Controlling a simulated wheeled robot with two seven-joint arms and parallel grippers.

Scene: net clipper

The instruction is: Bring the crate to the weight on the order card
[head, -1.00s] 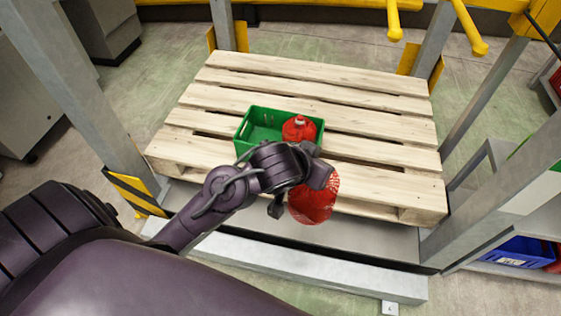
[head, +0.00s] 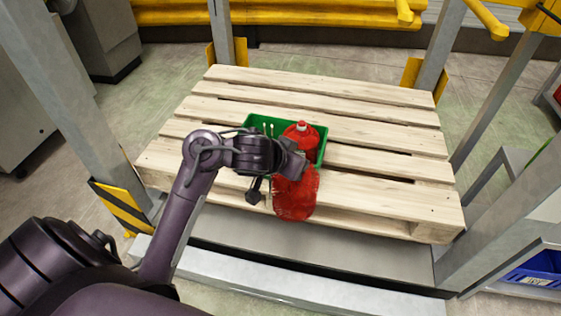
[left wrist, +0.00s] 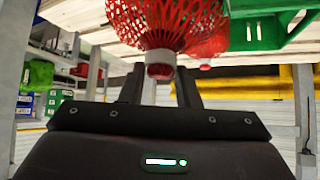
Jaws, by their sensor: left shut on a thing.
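A green crate (head: 323,142) sits near the middle of the wooden pallet, partly hidden behind my left arm. A red net bag (head: 300,134) stands inside it, its tied top up. My left gripper (head: 292,170) is shut on another red net bag (head: 295,198), which hangs in front of the crate's near side. In the left wrist view the neck of the held net bag (left wrist: 160,38) lies between the fingers (left wrist: 160,88), with the green crate (left wrist: 262,32) close beside it. I cannot tell whether the bag touches the crate. No order card is readable. My right gripper is out of view.
The wooden pallet (head: 400,180) lies on a grey platform between grey posts and is bare around the crate. Yellow-black striped guard (head: 122,208) is at the left post. A blue crate (head: 535,268) sits on a shelf at lower right.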

